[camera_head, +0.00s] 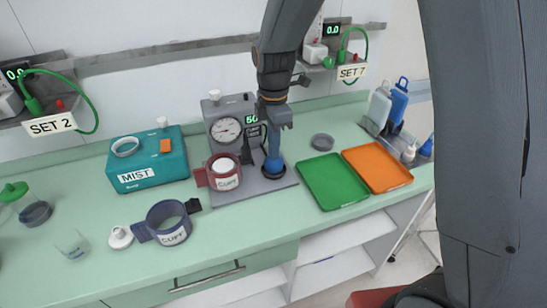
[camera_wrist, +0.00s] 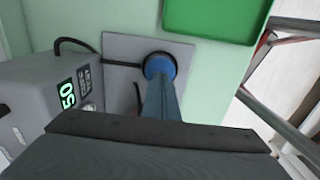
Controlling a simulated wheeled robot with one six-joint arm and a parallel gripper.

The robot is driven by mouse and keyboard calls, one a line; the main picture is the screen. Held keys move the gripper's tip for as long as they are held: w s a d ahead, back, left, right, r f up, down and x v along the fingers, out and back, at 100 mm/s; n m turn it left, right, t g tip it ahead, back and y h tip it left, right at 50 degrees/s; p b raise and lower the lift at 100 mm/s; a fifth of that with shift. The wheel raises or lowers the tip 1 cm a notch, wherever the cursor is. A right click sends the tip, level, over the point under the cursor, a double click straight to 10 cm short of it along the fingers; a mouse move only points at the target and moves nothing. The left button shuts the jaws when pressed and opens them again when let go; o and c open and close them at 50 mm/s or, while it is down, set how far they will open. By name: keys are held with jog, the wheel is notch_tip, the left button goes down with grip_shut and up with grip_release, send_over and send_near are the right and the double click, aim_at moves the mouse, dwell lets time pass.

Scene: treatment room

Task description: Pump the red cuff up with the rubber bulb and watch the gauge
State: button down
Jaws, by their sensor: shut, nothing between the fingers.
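The red cuff (camera_head: 226,183), labelled CUFF, stands on the grey base plate (camera_head: 290,181) around a pale post. Behind it is the grey gauge unit (camera_head: 213,112) with a round dial (camera_head: 226,129) and a green display (camera_head: 251,119) that reads 50. The display also shows in the wrist view (camera_wrist: 67,94). The blue rubber bulb (camera_head: 273,173) sits upright at the plate's right side; its rim shows in the wrist view (camera_wrist: 155,59). My gripper (camera_head: 273,158) points down onto the bulb, fingers shut with nothing between them. Its tips hide the bulb's top, so contact is unclear.
Green (camera_head: 333,181) and orange (camera_head: 377,167) trays lie right of the plate, near a dark round dish (camera_head: 322,142). A teal MIST box (camera_head: 150,175) and a blue cuff (camera_head: 165,211) are left. Wall shelves run above.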

jog(key=shift+f, duration=0.55)
jog(key=shift+r+p, duration=0.75)
jog(key=shift+r, duration=0.4)
jog(key=shift+f, duration=0.1)
jog(key=shift+f+b, duration=0.55)
jog(key=shift+f, duration=0.55)
jog(key=shift+r+p, duration=0.95)
jog(key=shift+r, duration=0.25)
jog(key=shift+f, duration=0.1)
